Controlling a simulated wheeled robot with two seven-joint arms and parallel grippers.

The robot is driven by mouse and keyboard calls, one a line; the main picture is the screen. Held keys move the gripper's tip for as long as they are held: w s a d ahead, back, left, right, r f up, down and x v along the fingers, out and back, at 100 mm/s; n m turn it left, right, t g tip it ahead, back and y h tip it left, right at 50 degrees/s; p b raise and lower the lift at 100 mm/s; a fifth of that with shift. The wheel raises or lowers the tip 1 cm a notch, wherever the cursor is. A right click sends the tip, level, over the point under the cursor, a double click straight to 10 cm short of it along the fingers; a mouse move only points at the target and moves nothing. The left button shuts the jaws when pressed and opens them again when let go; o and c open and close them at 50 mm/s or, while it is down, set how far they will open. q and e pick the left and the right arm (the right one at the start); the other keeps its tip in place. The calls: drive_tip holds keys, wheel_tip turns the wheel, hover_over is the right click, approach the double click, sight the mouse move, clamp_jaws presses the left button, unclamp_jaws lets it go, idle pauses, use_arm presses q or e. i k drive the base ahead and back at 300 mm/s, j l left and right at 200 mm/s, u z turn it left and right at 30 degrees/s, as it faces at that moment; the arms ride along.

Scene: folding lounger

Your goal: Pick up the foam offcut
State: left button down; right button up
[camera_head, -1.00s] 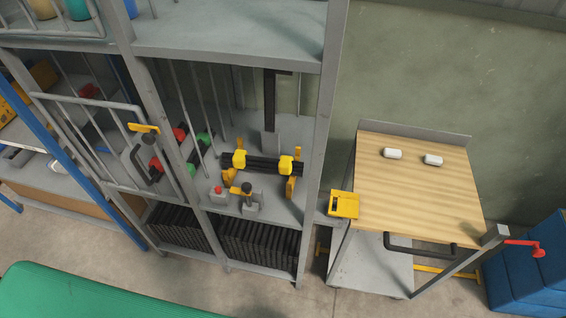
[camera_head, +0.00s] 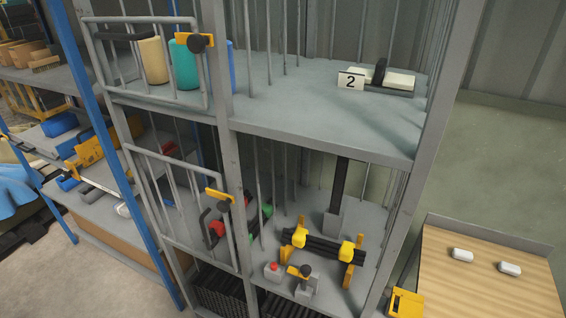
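I cannot tell for sure which thing is the foam offcut. Two small white rounded pieces, a left one (camera_head: 462,255) and a right one (camera_head: 510,268), lie apart on the wooden top (camera_head: 450,290) of a cart at the lower right. A pale flat pad with a dark handle-like part (camera_head: 392,79) lies on the upper shelf (camera_head: 300,105), beside a card marked 2 (camera_head: 351,81). Cream (camera_head: 152,61), teal (camera_head: 184,65) and blue rolls stand behind a barred gate at the upper left. Neither of my grippers is in view.
A grey rack with barred gates (camera_head: 165,200) fills the middle. Its lower shelf holds a black bar with yellow clamps (camera_head: 322,246). A blue post (camera_head: 100,120) and another loaded shelf stand at left. Much of the upper shelf is bare.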

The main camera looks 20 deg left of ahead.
sight(458, 254)
drive_tip(key=j+u, duration=0.3)
drive_tip(key=j, duration=0.5)
drive_tip(key=z, duration=1.35)
